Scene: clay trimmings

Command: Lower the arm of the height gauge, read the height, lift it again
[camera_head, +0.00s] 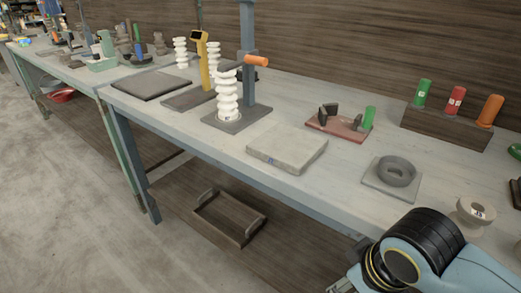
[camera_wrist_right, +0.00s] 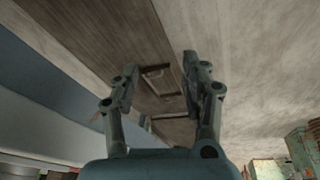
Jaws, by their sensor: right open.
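The height gauge (camera_head: 247,45) looks to be the blue-grey upright column on a dark base plate, left of the middle of the bench in the head view. An orange handle (camera_head: 256,61) sticks out from its arm. A white ribbed piece (camera_head: 228,97) stands upright on the base below the arm; I cannot tell whether the arm touches it. My right gripper (camera_wrist_right: 158,72) is open and empty in the right wrist view. In the head view my right arm is at the bottom right, far from the gauge, with its gripper mostly cut off. My left gripper is not in view.
A yellow gauge (camera_head: 202,62) stands left of the column. A grey slab (camera_head: 287,150), a red fixture (camera_head: 339,125), a grey ring (camera_head: 397,170) and a rack (camera_head: 444,126) with coloured handles lie to its right. A wooden tray (camera_head: 228,217) sits on the lower shelf.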

